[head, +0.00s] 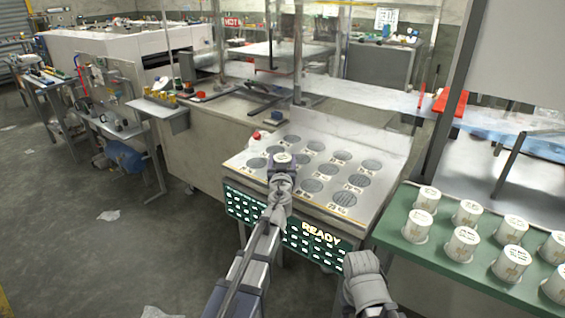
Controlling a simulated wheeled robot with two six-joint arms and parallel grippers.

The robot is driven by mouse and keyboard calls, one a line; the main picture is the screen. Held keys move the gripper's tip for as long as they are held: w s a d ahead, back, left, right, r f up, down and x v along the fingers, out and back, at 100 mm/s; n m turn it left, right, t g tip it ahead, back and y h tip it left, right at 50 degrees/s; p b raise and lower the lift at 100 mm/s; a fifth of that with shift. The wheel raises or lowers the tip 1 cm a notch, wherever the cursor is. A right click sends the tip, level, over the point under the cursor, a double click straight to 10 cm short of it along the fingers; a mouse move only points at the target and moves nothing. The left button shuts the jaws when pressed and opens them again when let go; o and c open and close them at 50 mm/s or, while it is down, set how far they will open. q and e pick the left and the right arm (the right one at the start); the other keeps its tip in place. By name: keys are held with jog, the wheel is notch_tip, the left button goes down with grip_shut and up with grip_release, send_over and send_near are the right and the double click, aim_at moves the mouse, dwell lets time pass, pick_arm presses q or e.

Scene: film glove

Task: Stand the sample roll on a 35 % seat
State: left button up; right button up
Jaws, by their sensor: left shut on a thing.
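My left gripper (281,172) is shut on the sample roll (282,158), and only the roll's pale round top shows above the jaws. The roll is over the sloping white panel (235,163), among its round grey seats, and looks upright. I cannot tell whether it touches the panel. Free seats show around it, such as one at the front right (343,199) and one at the back right (372,165). Small percentage labels stand by the seats, too small to read surely. My left arm hides part of the panel's front.
Several white labelled rolls stand on a green-topped table (393,222) at the right. A green-lit READY display (321,232) fronts the panel. Posts and a clear sheet rise behind. The floor at left is open.

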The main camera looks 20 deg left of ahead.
pick_arm(q)
jog(key=shift+f, duration=0.2)
jog(key=o, duration=1.5)
jog(key=shift+r, duration=0.1)
jog(key=shift+c, duration=0.2)
jog(key=shift+r, duration=0.1)
jog(key=shift+s+r, duration=0.1)
jog(key=v, duration=1.2)
jog(key=shift+a, duration=0.1)
